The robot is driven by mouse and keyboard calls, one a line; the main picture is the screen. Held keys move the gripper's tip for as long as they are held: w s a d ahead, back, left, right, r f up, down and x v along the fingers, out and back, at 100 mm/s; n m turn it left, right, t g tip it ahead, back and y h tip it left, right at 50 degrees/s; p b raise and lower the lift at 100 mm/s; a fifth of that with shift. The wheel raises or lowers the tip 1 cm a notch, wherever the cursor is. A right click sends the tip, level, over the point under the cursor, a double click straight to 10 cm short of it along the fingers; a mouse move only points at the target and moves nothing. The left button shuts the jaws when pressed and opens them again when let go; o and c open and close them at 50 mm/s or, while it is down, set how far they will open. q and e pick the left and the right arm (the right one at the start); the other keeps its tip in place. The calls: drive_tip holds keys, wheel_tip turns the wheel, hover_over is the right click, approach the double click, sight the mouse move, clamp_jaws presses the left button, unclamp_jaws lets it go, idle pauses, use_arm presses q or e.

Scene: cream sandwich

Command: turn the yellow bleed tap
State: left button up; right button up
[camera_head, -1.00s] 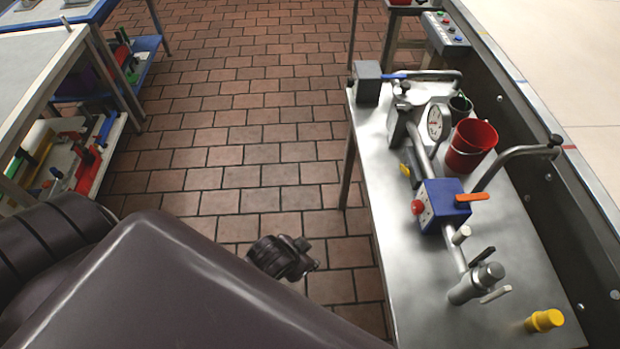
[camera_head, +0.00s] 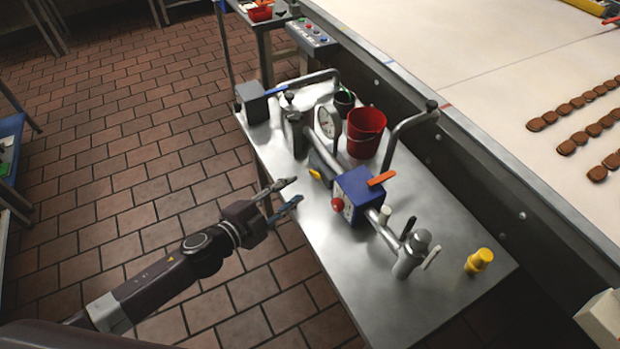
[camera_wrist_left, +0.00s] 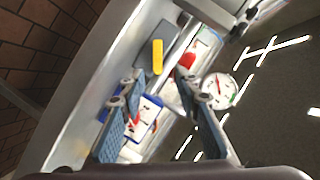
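The yellow bleed tap (camera_head: 315,174) is a small yellow lever on the dark block under the pipe, on the steel table. In the left wrist view its yellow bar (camera_wrist_left: 157,56) shows upright in the picture, just beyond my fingertips. My left gripper (camera_head: 293,191) is open and empty over the table's left edge, apart from the tap and to its left. In the left wrist view the two fingers of the left gripper (camera_wrist_left: 156,76) are spread with a wide gap. My right gripper is not in view.
A blue box (camera_head: 360,194) with a red button and orange lever stands right of the tap. A gauge (camera_head: 329,122), red bucket (camera_head: 366,132) and grey valve (camera_head: 411,255) are nearby. A yellow cylinder (camera_head: 479,260) stands apart at right. The table's near-left surface is bare.

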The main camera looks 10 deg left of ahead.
sight(317, 177)
use_arm(q)
drive_tip(key=shift+d+m+h, duration=0.15)
drive_tip(key=shift+m+h, duration=0.15)
drive_tip(key=shift+m, duration=0.1)
drive_tip(key=shift+w+d, duration=0.1)
drive_tip(key=shift+d, duration=0.1)
drive_tip(key=x, duration=0.7)
drive_tip(key=shift+d+f+p, duration=0.1)
drive_tip(key=shift+f+p, duration=0.05)
drive_tip(key=shift+p, duration=0.25)
drive_tip(key=shift+c, duration=0.5)
clamp_jaws()
